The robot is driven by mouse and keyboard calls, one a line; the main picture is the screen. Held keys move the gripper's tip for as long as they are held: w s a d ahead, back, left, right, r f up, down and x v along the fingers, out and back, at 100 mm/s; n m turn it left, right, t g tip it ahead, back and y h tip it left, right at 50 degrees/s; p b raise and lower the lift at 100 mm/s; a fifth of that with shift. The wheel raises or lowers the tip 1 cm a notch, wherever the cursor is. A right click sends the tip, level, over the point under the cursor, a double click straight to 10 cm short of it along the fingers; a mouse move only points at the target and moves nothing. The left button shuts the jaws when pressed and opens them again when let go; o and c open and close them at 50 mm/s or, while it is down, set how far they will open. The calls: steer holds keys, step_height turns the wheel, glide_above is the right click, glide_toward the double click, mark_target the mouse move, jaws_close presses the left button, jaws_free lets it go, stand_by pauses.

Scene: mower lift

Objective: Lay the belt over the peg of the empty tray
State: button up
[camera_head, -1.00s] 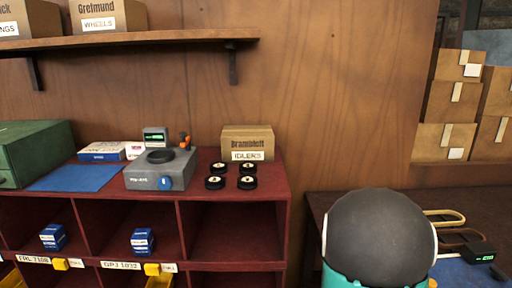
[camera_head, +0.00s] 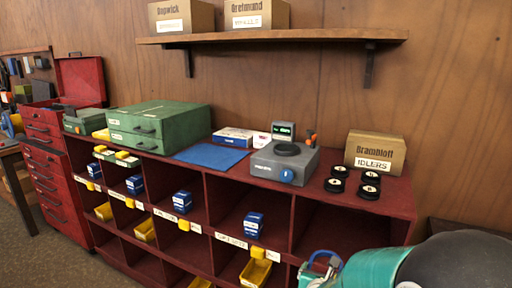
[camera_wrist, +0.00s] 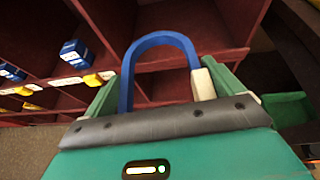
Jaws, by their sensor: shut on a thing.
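My gripper (camera_wrist: 160,88) is shut on a blue belt (camera_wrist: 162,38), which arches up in a U shape beyond the fingers in the wrist view. The head view shows the belt (camera_head: 322,254) at the lower right, in front of the red shelf unit's right end, with my gripper (camera_head: 318,272) partly cut off by the frame. I cannot make out a peg or tell which tray is the empty one. Yellow trays (camera_head: 256,272) sit in the lower compartments, and blue boxes (camera_head: 253,224) stand in several upper ones. The upper right compartment (camera_head: 340,236) looks empty.
On the red unit's top (camera_head: 393,196) stand a green case (camera_head: 160,128), a blue mat (camera_head: 212,157), a grey device (camera_head: 285,163), several black rollers (camera_head: 339,172) and an IDLERS box (camera_head: 375,153). A wall shelf (camera_head: 280,37) hangs above. A red cabinet (camera_head: 52,180) stands left.

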mark_target(309, 268)
steer(key=shift+n+y, duration=0.5)
steer(key=a, duration=0.1)
steer(key=w+a, duration=0.1)
steer(key=a, duration=0.2)
steer(key=shift+w+f, duration=0.15)
steer(key=shift+w, duration=0.25)
steer(key=shift+f, duration=0.1)
steer(key=shift+f, duration=0.2)
steer(key=shift+r, duration=0.3)
